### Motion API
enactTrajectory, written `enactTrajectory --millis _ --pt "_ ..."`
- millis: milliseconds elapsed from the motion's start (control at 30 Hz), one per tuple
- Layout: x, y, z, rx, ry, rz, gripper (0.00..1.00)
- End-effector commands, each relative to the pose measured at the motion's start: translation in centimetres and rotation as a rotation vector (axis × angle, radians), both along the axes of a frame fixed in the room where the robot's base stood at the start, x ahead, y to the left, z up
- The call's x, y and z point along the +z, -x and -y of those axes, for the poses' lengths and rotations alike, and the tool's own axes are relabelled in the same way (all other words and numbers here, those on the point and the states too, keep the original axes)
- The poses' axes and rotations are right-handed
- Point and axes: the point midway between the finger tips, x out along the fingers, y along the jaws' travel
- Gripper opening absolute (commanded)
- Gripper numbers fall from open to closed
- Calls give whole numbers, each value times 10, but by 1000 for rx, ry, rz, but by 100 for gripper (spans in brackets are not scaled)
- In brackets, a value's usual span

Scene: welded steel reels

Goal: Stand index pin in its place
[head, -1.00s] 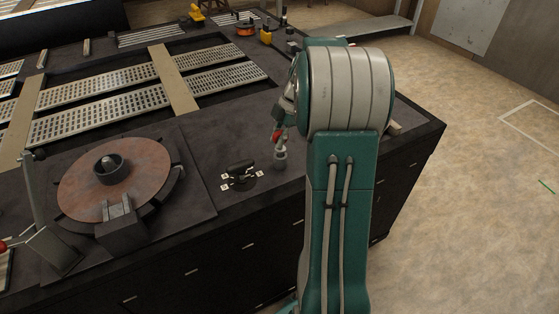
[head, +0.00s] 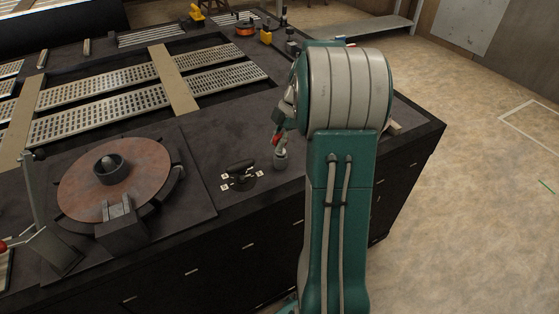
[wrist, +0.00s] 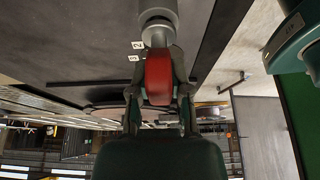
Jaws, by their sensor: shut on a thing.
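My gripper (head: 278,141) is low over the near right part of the dark bench. In the wrist view my gripper (wrist: 160,72) has its fingers on either side of a red part (wrist: 158,84), shut on it. A grey cylinder (wrist: 157,14) lies just beyond the red part, in line with it. In the head view the grey cylinder (head: 281,160) is upright below my gripper, at or very near the bench top. I take the held piece to be the index pin; whether the grey cylinder is part of it or a separate seat I cannot tell. Its lower end is unclear.
A dark knob (head: 240,170) on a plate with white number tags stands left of my gripper. Further left are a rusty round reel disc (head: 112,178) with a clamp block (head: 122,226) and a lever (head: 33,200). Perforated panels (head: 100,95) lie behind. Bare bench separates these.

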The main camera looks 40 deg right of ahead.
Motion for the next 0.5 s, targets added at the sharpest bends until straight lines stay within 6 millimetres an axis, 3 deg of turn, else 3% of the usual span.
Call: enactTrajectory --millis 100,133,200,500 --pt "-2 0 0 0 0 0 0" --pt "-2 0 0 0 0 0 34" --pt "-2 0 0 0 0 0 65" --pt "-2 0 0 0 0 0 65"
